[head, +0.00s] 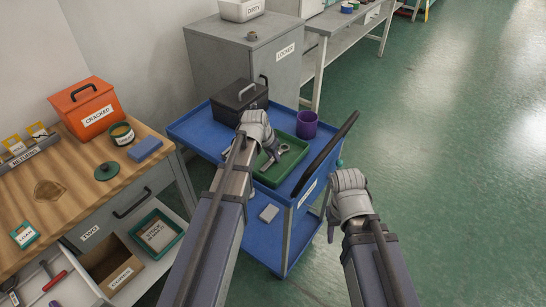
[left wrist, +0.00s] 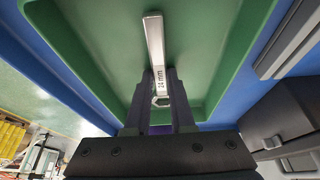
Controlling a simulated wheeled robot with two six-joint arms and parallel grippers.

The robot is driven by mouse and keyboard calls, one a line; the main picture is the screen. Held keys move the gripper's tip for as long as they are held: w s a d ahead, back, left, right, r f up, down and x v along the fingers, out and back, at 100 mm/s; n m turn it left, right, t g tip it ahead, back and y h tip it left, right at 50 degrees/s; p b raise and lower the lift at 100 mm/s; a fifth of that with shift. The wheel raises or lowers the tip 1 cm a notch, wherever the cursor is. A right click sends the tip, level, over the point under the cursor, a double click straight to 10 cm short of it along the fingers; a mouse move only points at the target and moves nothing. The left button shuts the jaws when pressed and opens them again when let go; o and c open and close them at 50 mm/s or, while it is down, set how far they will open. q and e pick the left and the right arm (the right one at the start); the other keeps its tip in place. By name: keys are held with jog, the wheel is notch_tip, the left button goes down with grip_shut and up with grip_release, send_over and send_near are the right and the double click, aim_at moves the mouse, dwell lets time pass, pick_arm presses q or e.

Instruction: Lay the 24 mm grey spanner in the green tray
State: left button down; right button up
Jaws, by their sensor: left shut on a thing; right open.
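The green tray (head: 290,168) lies on the blue trolley, and its floor and walls fill much of the left wrist view (left wrist: 105,35). My left gripper (left wrist: 160,92) is shut on the grey spanner (left wrist: 154,42), which is marked 24 mm, and is over the tray. The spanner's ring end is between the fingers and its shaft points away over the tray floor. I cannot tell whether it touches the floor. In the head view, grey metal (head: 283,149) shows beside my left gripper (head: 270,152). My right gripper (head: 343,205) is open, to the right of the trolley.
The blue trolley (head: 193,127) also bears a dark toolbox (head: 232,103) and a purple cup (head: 307,124) beside the tray. Its black handle (head: 325,153) rises at the right. A wooden bench (head: 85,190) with open drawers stands left. The floor at right is clear.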

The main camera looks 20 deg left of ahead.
pick_arm(q)
jog(key=shift+s+d+f+b, duration=0.1)
jog(key=shift+s+f+b, duration=0.3)
jog(key=shift+b, duration=0.3)
jog(key=c, duration=0.8)
grip_release()
jog(key=shift+o, duration=0.2)
jog(key=shift+w+r+p, duration=0.15)
jog(key=shift+r+p, duration=0.2)
jog(key=shift+p, duration=0.2)
jog(key=p+v, duration=1.1)
jog(key=v, duration=0.1)
jog(key=shift+w, duration=0.25)
